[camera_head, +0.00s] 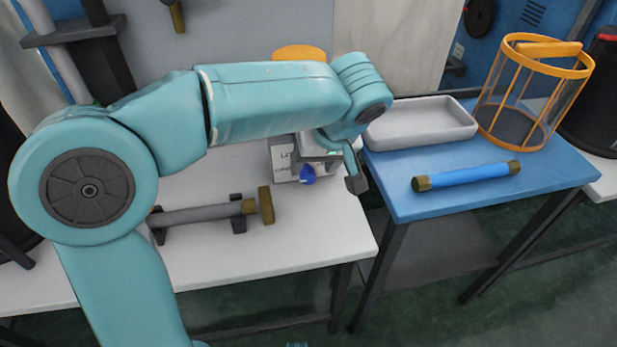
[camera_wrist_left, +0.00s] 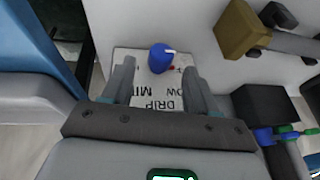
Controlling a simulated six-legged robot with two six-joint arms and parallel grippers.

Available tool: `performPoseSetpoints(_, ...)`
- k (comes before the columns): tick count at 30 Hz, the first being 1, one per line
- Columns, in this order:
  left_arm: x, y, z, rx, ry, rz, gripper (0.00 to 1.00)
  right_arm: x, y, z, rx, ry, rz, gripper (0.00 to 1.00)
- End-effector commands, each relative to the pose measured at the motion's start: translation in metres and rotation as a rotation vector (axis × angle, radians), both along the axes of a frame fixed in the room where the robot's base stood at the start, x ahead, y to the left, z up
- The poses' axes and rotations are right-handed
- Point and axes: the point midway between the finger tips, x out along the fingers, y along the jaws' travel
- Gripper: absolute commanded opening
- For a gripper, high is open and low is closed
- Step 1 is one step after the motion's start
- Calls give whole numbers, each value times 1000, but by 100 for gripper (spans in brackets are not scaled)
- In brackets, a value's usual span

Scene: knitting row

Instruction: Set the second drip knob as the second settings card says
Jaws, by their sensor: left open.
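A small pale box with dark lettering (camera_head: 284,172) stands on the white table, with a blue knob (camera_head: 307,174) on its front. The panel (camera_wrist_left: 150,92) shows parts of words such as "DRIP". My left gripper (camera_head: 335,165) is open at the box. In the wrist view its two fingers (camera_wrist_left: 158,70) stand either side of the knob, apart from it. No settings card is readable. My right gripper does not show.
A grey rod with brass ends (camera_head: 205,213) rests on dark supports on the white table (camera_head: 300,240). On the blue table (camera_head: 400,205) are a grey tray (camera_head: 422,124), a blue roller (camera_head: 465,176) and an orange-framed basket (camera_head: 530,95).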

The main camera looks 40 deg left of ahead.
Motion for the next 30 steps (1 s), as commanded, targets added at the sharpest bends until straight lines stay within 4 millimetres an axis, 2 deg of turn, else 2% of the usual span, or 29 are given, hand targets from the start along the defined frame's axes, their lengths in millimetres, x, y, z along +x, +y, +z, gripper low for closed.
performPoseSetpoints(1,1,5,-13,0,3,1,58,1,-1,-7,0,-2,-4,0)
performPoseSetpoints(6,4,13,-29,-1,1,-1,58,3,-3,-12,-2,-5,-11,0)
performPoseSetpoints(17,5,17,-33,-1,1,-1,58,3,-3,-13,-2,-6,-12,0)
performPoseSetpoints(22,5,17,-33,-1,1,-2,6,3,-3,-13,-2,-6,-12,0)
performPoseSetpoints(23,5,17,-33,-1,1,-1,3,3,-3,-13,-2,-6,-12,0)
performPoseSetpoints(30,5,17,-31,11,16,-2,3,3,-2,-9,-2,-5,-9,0)
